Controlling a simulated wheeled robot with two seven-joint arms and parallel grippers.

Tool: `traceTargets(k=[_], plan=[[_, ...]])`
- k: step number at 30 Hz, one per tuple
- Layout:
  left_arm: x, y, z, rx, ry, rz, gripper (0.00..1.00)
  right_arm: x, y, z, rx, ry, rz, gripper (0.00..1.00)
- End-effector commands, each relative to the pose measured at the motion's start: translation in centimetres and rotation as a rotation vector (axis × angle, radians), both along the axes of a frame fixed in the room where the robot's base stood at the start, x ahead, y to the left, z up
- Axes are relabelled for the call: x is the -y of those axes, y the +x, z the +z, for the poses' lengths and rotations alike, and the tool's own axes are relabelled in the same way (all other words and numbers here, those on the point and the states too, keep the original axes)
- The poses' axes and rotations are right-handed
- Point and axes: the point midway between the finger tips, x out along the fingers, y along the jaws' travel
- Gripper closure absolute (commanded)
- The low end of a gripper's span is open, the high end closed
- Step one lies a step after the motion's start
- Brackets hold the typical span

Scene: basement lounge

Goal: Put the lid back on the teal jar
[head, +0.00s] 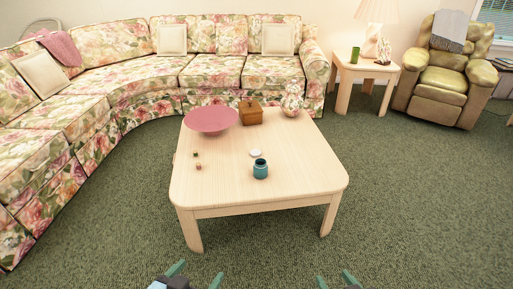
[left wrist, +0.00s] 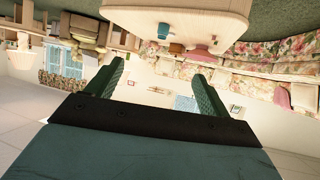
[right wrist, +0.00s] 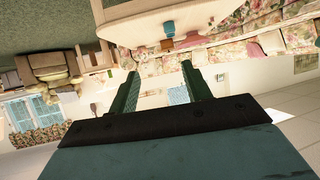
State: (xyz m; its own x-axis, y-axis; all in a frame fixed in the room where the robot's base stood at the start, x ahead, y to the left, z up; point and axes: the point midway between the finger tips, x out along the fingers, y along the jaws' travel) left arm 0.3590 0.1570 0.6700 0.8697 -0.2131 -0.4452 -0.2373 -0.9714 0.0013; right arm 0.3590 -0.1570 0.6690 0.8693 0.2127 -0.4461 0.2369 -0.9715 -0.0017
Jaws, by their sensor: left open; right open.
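The teal jar (head: 260,169) stands upright on the light wood coffee table (head: 225,190), and its open top shows a dark inside. A round white lid (head: 255,153) lies flat on the table just behind the jar, apart from it. The jar also shows in the left wrist view (left wrist: 163,31) and in the right wrist view (right wrist: 168,29), both upside down. My left gripper (head: 196,272) is open and empty at the bottom of the head view, well short of the table. My right gripper (head: 334,279) is open and empty at the bottom, to the right.
A pink bowl (head: 210,119), a brown wooden box (head: 250,113) and a patterned vase (head: 292,101) stand at the table's back. Two tiny objects (head: 197,160) lie on its left part. The floral sofa (head: 215,72) is behind; green carpet (head: 410,190) is clear in front and right.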

Motion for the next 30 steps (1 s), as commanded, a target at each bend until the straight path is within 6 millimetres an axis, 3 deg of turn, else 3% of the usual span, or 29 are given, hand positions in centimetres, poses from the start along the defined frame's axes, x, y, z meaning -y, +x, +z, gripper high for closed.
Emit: traceTargets(k=[5,8,11,15,24,30], plan=[[-1.0,-2.4,-4.6,-0.206,0.055,0.006,0.2,1.0,-2.4,-4.5,-0.205,-0.055,-0.006,0.51],[-1.8,-4.9,-7.4,-0.317,0.083,0.01,0.2,1.8,-4.9,-7.4,-0.317,-0.083,-0.01,0.51],[-2.8,-8.1,-9.7,-0.429,0.111,0.014,0.2,2.8,-8.1,-9.7,-0.428,-0.112,-0.014,0.51],[-4.4,-13.7,-12.0,-0.586,0.15,0.018,0.2,4.4,-13.7,-11.9,-0.585,-0.15,-0.018,0.51],[-7.8,-27.0,-12.6,-0.879,0.219,0.028,0.2,7.9,-27.0,-12.6,-0.879,-0.22,-0.027,0.51],[-9.0,-31.8,-12.1,-0.973,0.241,0.03,0.2,9.0,-31.8,-12.1,-0.973,-0.24,-0.029,0.51]])
